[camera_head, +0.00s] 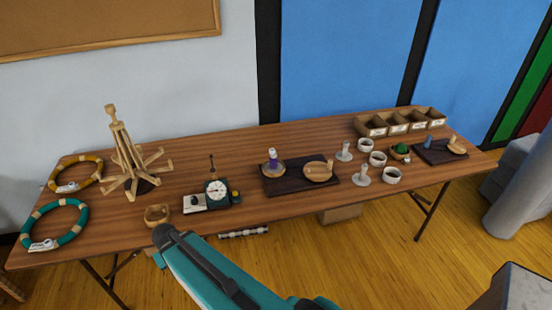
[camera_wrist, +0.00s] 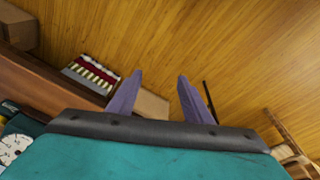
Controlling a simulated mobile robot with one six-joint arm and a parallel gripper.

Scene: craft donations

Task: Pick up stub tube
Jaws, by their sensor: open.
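No thing can be surely told as the stub tube. A small upright purple-and-white piece (camera_head: 272,156) stands on a round wooden dish (camera_head: 277,170) on the left of a dark tray (camera_head: 293,187). Two pale upright pieces with wide bases, a rear one (camera_head: 345,152) and a front one (camera_head: 362,176), stand right of that tray. My gripper (camera_wrist: 159,98) is open and empty in the wrist view, its two purple fingers apart over the floor. In the head view my teal arm reaches the table's front edge at left, and its fingers are not clearly seen.
The wooden table (camera_head: 235,165) holds a peg stand (camera_head: 124,150), two rings at left, a dial device (camera_head: 216,192), a wooden band (camera_head: 157,214), white cups (camera_head: 378,159) and a divided box (camera_head: 376,127). A striped item (camera_wrist: 92,74) and a cardboard box (camera_wrist: 152,107) lie below the table.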

